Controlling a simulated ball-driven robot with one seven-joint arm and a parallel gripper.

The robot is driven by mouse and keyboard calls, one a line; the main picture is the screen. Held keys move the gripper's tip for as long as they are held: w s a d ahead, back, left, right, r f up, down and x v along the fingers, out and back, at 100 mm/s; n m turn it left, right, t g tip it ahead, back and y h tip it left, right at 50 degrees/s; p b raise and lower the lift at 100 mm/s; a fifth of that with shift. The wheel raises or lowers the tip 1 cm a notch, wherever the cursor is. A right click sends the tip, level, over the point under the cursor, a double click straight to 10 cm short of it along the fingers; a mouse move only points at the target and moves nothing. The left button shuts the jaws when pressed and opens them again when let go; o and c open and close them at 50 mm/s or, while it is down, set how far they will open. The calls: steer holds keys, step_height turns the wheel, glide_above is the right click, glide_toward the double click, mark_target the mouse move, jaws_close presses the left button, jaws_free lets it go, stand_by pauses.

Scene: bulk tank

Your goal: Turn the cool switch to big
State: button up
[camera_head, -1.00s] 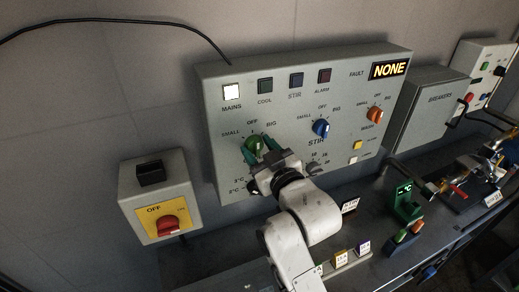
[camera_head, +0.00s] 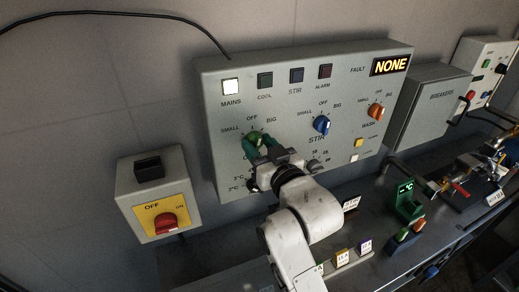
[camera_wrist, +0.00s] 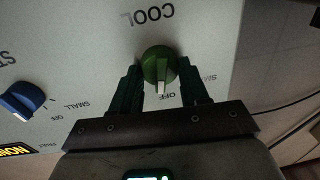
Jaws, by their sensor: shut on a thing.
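The cool switch is a green round knob (camera_head: 250,141) at the left of the grey control panel (camera_head: 225,120), with SMALL, OFF and BIG printed around it. In the wrist view the knob (camera_wrist: 157,62) sits between my dark green fingers, upside down below the COOL label. Its white pointer faces the OFF mark. My gripper (camera_head: 257,142) reaches the panel from the lower right and is shut on the knob; it also shows in the wrist view (camera_wrist: 160,80). The knob is partly covered by the fingers in the head view.
A blue stir knob (camera_head: 321,125) and an orange wash knob (camera_head: 375,111) are to the right on the panel. Lamps are above; the MAINS lamp (camera_head: 231,87) is lit white. The fault display (camera_head: 390,66) reads NONE. A red main switch (camera_head: 165,222) is at lower left.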

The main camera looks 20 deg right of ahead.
steer(key=m+b, duration=0.2)
steer(key=m, duration=0.2)
steer(key=shift+f, duration=0.2)
steer(key=shift+m+b, duration=1)
steer(key=shift+m, duration=0.7)
steer(key=shift+d+r, duration=0.1)
steer(key=o, duration=1.1)
steer(key=shift+c, duration=0.2)
steer(key=shift+s, duration=0.1)
steer(key=s+b, duration=0.2)
steer(key=s, duration=0.8)
steer(key=shift+s+d+f, duration=0.25)
steer(key=shift+s+f, duration=0.05)
steer(key=shift+f, duration=0.05)
